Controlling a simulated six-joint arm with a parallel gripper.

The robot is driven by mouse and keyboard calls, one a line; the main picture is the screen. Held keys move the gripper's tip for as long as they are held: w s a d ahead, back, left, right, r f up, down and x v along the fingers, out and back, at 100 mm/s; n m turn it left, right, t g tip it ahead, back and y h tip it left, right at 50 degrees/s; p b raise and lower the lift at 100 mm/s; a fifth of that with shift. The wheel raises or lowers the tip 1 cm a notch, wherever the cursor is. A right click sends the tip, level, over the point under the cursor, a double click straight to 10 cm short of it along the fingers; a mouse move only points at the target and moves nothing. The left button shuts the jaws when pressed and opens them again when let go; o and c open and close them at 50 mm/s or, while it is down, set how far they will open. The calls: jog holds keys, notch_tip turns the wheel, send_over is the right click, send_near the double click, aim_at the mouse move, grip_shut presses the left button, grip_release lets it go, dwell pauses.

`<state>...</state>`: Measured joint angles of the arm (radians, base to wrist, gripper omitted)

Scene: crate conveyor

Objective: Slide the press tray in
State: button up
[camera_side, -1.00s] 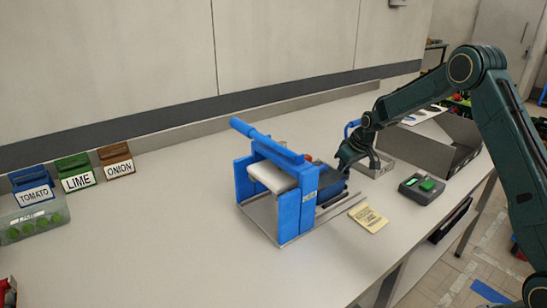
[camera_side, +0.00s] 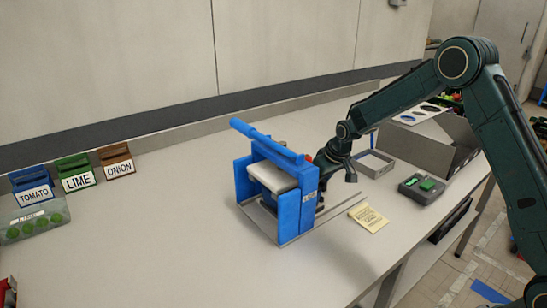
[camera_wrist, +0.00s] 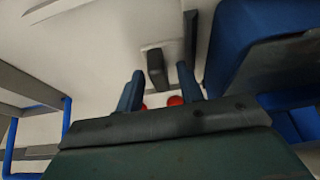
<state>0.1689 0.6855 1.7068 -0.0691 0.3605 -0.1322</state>
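The blue press (camera_side: 288,213) stands on a thin grey base plate (camera_side: 335,210) on the bench, its lever raised at an angle and a pale block under its crossbar. My gripper (camera_side: 338,186) is low at the press's right side, over the base plate. In the wrist view my gripper (camera_wrist: 159,70) has its two fingers apart, with a dark upright block (camera_wrist: 157,70) between them and gaps on both sides. Blue press parts (camera_wrist: 258,55) fill the right of that view. The press tray cannot be clearly made out; the press and my gripper hide that area.
A yellow note (camera_side: 368,217) lies in front of the base plate. A control box with green buttons (camera_side: 422,189), a small open metal frame (camera_side: 376,164) and a grey bin (camera_side: 440,150) stand to the right. Labelled bins (camera_side: 78,174) are far left. The front bench is clear.

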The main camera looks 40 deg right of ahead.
jog(key=shift+r, duration=0.15)
jog(key=v, duration=1.3)
jog(key=shift+r, duration=0.25)
jog(key=shift+s, duration=0.1)
jog(key=shift+d+f, duration=0.1)
jog(key=c, duration=0.7)
jog(key=shift+w+d+f+y, duration=0.25)
jog(key=shift+w+d+y, duration=0.1)
jog(key=shift+d, duration=0.1)
grip_shut()
jog(key=d+f+n+y, duration=0.1)
jog(key=d+y, duration=0.4)
jog(key=d, duration=0.6)
jog(key=shift+s+f, duration=0.2)
jog(key=shift+f, duration=0.7)
